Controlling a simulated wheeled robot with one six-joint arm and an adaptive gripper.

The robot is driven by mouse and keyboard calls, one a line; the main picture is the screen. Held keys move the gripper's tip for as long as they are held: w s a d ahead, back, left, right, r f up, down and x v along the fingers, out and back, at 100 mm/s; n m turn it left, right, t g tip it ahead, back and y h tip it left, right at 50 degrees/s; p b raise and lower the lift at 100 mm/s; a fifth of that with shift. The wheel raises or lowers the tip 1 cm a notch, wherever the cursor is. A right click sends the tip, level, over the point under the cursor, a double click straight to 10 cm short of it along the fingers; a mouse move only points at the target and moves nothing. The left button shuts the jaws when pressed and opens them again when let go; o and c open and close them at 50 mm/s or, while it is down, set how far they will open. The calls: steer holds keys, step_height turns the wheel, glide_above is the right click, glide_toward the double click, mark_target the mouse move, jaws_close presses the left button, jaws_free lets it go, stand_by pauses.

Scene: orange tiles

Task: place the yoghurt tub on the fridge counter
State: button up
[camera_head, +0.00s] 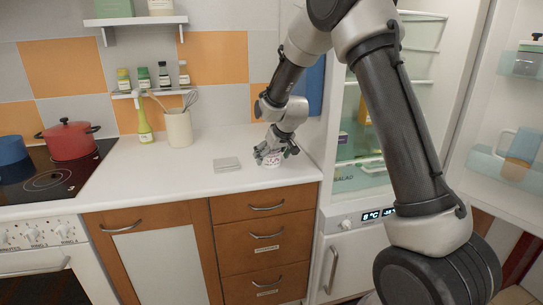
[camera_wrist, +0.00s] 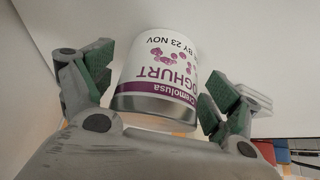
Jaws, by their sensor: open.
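The yoghurt tub (camera_head: 272,160), white with a purple-and-white label, is at the right end of the white counter (camera_head: 225,180), beside the fridge; it appears to stand on the counter. The tub (camera_wrist: 160,75) shows large in the wrist view, its label upside down. My gripper (camera_head: 269,152) is low over the counter at the tub and partly hides it in the head view. In the wrist view my gripper (camera_wrist: 158,92) is open, with one green-padded finger on each side of the tub and visible gaps between pads and tub.
The fridge (camera_head: 350,185) stands open to the right. A grey slab (camera_head: 227,164) lies left of the tub. A utensil holder (camera_head: 179,130) and a green-yellow bottle (camera_head: 144,127) stand behind. A red pot (camera_head: 70,141) sits on the hob. The counter's front middle is clear.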

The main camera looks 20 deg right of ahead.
steer(key=shift+s+r, duration=0.1)
steer(key=shift+r, duration=0.3)
steer(key=s+d+r, duration=0.3)
steer(key=s+r, duration=0.4)
steer(key=r, duration=0.1)
steer(key=s+d+r, duration=0.3)
steer(key=s+r, duration=0.4)
steer(key=s, duration=0.1)
steer(key=s+d+m, duration=0.1)
steer(key=s+d, duration=0.1)
steer(key=s, duration=0.7)
steer(key=s+d+r+m+g+h, duration=0.1)
steer(key=s+d, duration=0.2)
steer(key=s, duration=0.7)
steer(key=s+d+g, duration=0.1)
steer(key=s+d, duration=0.1)
steer(key=s, duration=0.7)
steer(key=shift+s+d+r+m+h, duration=0.3)
steer(key=shift+s+d+r+m, duration=0.05)
steer(key=shift+s+r+m, duration=0.05)
